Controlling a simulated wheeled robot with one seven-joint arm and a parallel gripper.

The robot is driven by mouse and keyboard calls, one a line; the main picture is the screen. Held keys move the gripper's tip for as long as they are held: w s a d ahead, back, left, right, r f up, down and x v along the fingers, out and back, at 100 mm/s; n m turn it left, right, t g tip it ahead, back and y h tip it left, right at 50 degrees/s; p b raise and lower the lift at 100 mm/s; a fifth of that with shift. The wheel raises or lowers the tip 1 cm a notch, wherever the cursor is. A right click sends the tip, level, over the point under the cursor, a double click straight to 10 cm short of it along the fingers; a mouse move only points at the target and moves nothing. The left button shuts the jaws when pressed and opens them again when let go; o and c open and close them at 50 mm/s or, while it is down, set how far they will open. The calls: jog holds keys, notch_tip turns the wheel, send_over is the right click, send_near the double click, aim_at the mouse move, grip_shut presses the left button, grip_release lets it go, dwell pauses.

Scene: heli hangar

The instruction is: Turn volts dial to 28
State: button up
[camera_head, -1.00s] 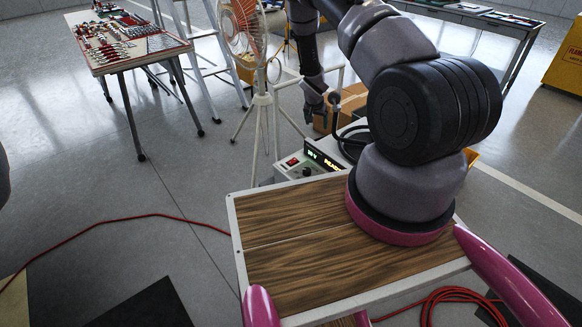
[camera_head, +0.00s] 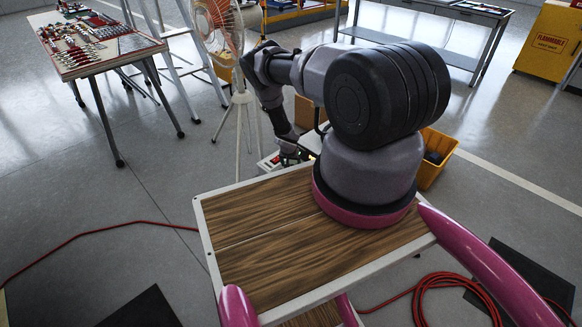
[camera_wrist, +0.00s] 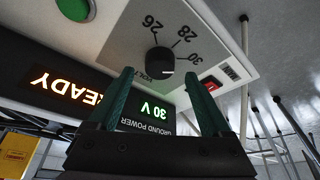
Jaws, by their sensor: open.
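The volts dial (camera_wrist: 160,63) is a round black knob on a pale panel (camera_wrist: 205,30), with the marks 26, 28 and 30 printed around it. Its pointer direction is too dark to tell. My gripper (camera_wrist: 159,73) is open, with one green-grey finger on each side of the dial in the picture; contact cannot be told. In the head view my gripper (camera_head: 291,155) is at the ground power unit (camera_head: 269,162), which is mostly hidden behind my arm.
In the wrist view, a lit READY sign (camera_wrist: 66,86), a green button (camera_wrist: 75,8) and a red switch (camera_wrist: 210,84) are near the dial. A fan on a stand (camera_head: 222,25) is behind the unit. A yellow bin (camera_head: 435,160) stands to the right.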

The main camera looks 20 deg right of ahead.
jog(key=shift+x, duration=1.3)
grip_shut()
jog(key=shift+n, duration=0.4)
jog(key=n, duration=0.1)
jog(key=n+y, duration=0.1)
jog(key=n, duration=0.1)
jog(key=n+t+y, duration=0.1)
jog(key=shift+s+d, duration=0.1)
jog(key=shift+d, duration=0.15)
jog(key=shift+n+y, duration=0.9)
jog(key=shift+n, duration=1.5)
